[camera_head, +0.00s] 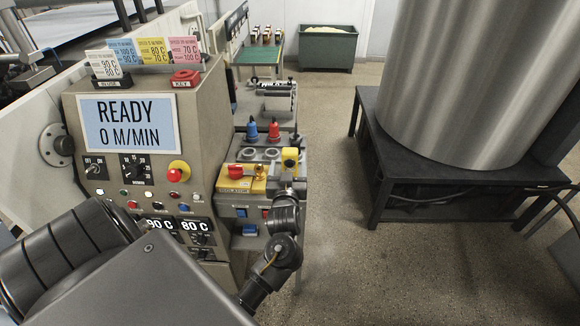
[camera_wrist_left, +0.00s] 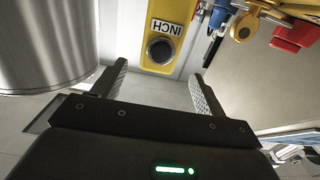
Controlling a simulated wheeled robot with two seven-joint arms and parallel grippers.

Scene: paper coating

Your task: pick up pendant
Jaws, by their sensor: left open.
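The pendant is a yellow box with a round black button. It shows in the head view (camera_head: 290,158) at the right end of the grey bench unit, just beyond my left gripper (camera_head: 287,181). In the left wrist view the pendant (camera_wrist_left: 174,17) is at top centre, with an upside-down INCH label above the button. There, my left gripper (camera_wrist_left: 158,78) is open. Its fingertips lie either side of the pendant's lower end, with visible gaps; I cannot tell the depth between them. The gripper hides part of the pendant in the head view. My right gripper is out of view.
A yellow plate with a red switch (camera_head: 236,171) sits left of the pendant. Blue (camera_head: 252,131) and red (camera_head: 274,130) bottle-like items stand behind. The control console (camera_head: 140,180) is left. A large metal drum (camera_head: 460,80) on a dark stand is right, with open floor between.

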